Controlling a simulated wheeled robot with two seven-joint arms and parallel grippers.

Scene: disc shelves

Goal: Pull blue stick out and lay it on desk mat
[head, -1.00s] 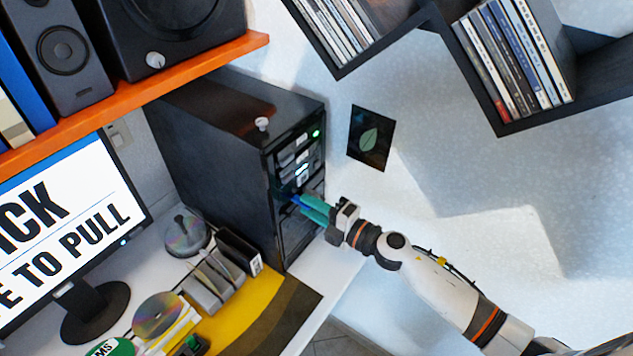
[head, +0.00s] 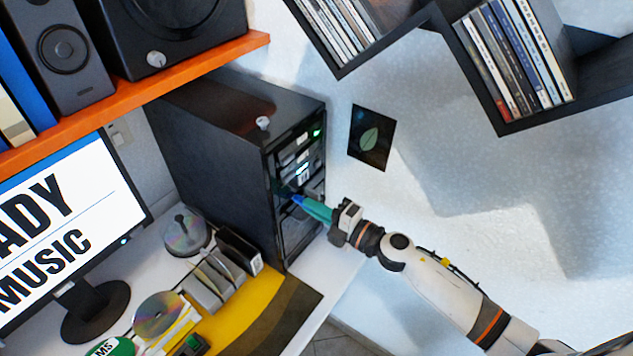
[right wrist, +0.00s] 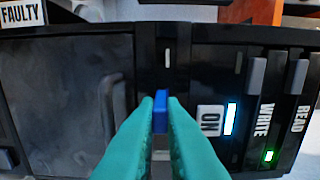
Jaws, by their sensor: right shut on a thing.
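The blue stick (head: 297,201) is at the front of the black tower (head: 215,150); the right wrist view also shows the blue stick (right wrist: 161,112). My right gripper (head: 305,205) has teal fingers, shut on the stick, which points at the tower front. In the right wrist view my right gripper (right wrist: 161,104) has a fingertip on each side of it. I cannot tell whether the stick's far end is still in its slot. The desk mat (head: 262,308), yellow and dark brown, lies on the desk below the tower. My left gripper is out of view.
A disc stand (head: 210,282), a loose disc (head: 158,312) and a disc spindle (head: 185,232) crowd the desk's left part. A monitor (head: 60,225) stands at left, beneath an orange shelf (head: 190,75). The mat's right part is clear.

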